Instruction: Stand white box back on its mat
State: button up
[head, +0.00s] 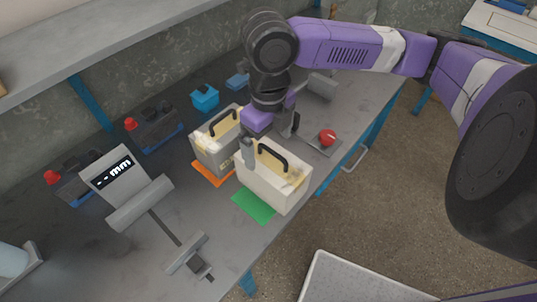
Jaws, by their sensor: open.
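The white box (270,185) with a black handle and a pale yellow top stands roughly upright near the table's front edge. A green mat (252,206) shows at its lower left. The box covers the rest of the mat, and I cannot tell whether its base rests fully on it. My gripper (270,145) is open and points down just behind the white box's top. One finger is close to the box's upper left corner, the other is behind it to the right. Whether they touch the box is unclear.
Dark batteries with red caps (153,128), a blue block (205,97) and a caliper-like tool (140,205) lie around. A red knob (327,138) is at right.

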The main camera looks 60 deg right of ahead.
notch_tip(320, 180, up, 4)
jog(key=shift+r, duration=0.15)
jog(key=w+a+r+m+t+y, duration=0.1)
jog(key=w+a+r+t+y, duration=0.15)
jog(key=w+a, duration=0.45)
jog(key=w+a+r+m+t+y, duration=0.25)
jog(key=w+a, duration=0.25)
jog(key=a, duration=0.4)
jog(key=w+a+r+m+t+y, duration=0.6)
jog(key=w+a+r+m+t, duration=0.25)
jog(key=a+r, duration=0.35)
jog(key=s+d+f+m+t+h, duration=0.2)
jog(key=s+f+m+h, duration=0.35)
jog(key=f+m, duration=0.35)
jog(key=s+d+f+m+t+h, duration=0.2)
jog(key=s+f+m+h, duration=0.4)
jog(key=m, duration=0.6)
jog(key=s+d+f+g, duration=0.1)
jog(key=s+d+f, duration=0.1)
jog(key=s, duration=0.5)
jog(key=s+d+f, duration=0.2)
jog(key=s+f, duration=0.1)
jog(key=s, duration=0.5)
jog(key=s+d+f+g, duration=0.1)
jog(key=s+d+f, duration=0.1)
jog(key=s, duration=0.5)
jog(key=shift+s+d+f+g, duration=0.2)
jog(key=shift+d+f+g, duration=0.15)
jog(key=shift+f, duration=0.35)
